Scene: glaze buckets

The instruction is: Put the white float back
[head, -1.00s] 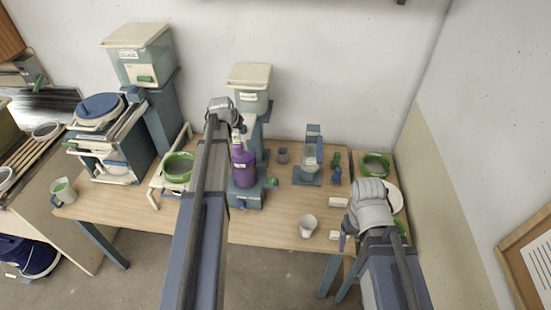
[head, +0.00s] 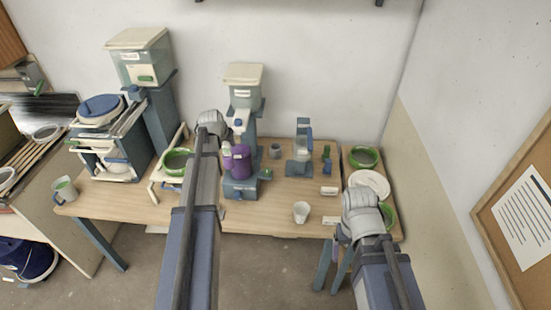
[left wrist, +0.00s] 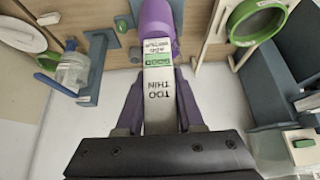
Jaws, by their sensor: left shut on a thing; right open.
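The white float (left wrist: 158,95) is a flat white strip with a green "GOOD" band and the words "TOO THIN". My left gripper (left wrist: 158,78) is shut on it, as the left wrist view shows. In that view the float's far end meets a purple container (left wrist: 155,20); I cannot tell whether they touch. In the head view my left gripper (head: 212,128) is just left of and above the purple container (head: 239,163), which is on a blue-grey stand (head: 240,188). My right gripper (head: 342,236) is open and empty near the table's front right.
A white cup (head: 301,212) stands at the table's front. A small grey cup (head: 276,151) and a blue-grey stand with a clear vessel (head: 303,150) are behind it. Green rings (head: 177,162) (head: 364,157) lie left and right. A white plate (head: 370,183) is beside my right gripper.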

